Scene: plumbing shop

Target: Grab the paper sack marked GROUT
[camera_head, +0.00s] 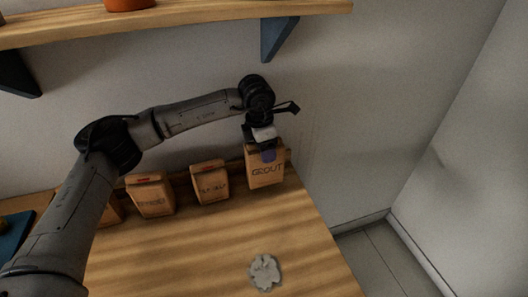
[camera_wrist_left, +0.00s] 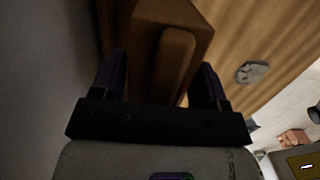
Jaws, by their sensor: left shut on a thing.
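The brown paper sack marked GROUT (camera_head: 265,174) is at the right end of the row of sacks, near the back right of the wooden counter. My left gripper (camera_head: 267,152) reaches it from above and is shut on its top. In the left wrist view the sack (camera_wrist_left: 175,55) sits between the two dark fingers of my left gripper (camera_wrist_left: 160,82). I cannot tell whether the sack's base touches the counter. My right gripper is not in view.
Other paper sacks, one in the middle (camera_head: 210,184) and one further left (camera_head: 150,196), stand along the back. A grey lumpy disc (camera_head: 264,272) lies on the counter (camera_head: 195,255). A wooden shelf (camera_head: 190,14) hangs above. The counter ends at the right.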

